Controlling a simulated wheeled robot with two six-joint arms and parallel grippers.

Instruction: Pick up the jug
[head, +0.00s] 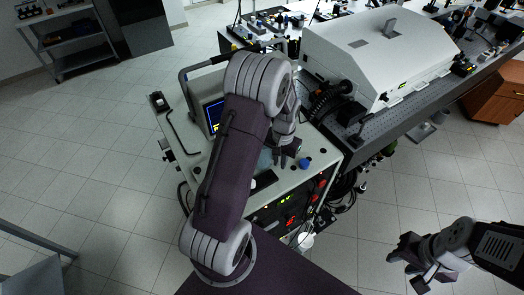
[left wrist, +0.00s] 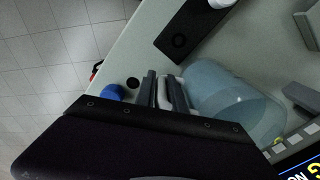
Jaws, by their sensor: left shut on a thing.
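The jug (left wrist: 225,95) is a translucent pale blue vessel in the left wrist view, just right of my left gripper's fingers. In the head view only a part of the jug (head: 265,160) shows, behind my left arm. My left gripper (left wrist: 162,82) is shut on a whitish piece between its fingers, which looks like the jug's handle. In the head view my left gripper (head: 283,157) is low over the cart top. My right gripper (head: 405,265) is at the lower right over the floor, with its fingers apart and empty.
The grey cart top (head: 180,130) carries an instrument with a screen (head: 213,115) and a blue cap (head: 304,163) beside my left gripper. A black box (left wrist: 190,30) lies near the jug. A white enclosure (head: 375,55) stands on the optical table behind.

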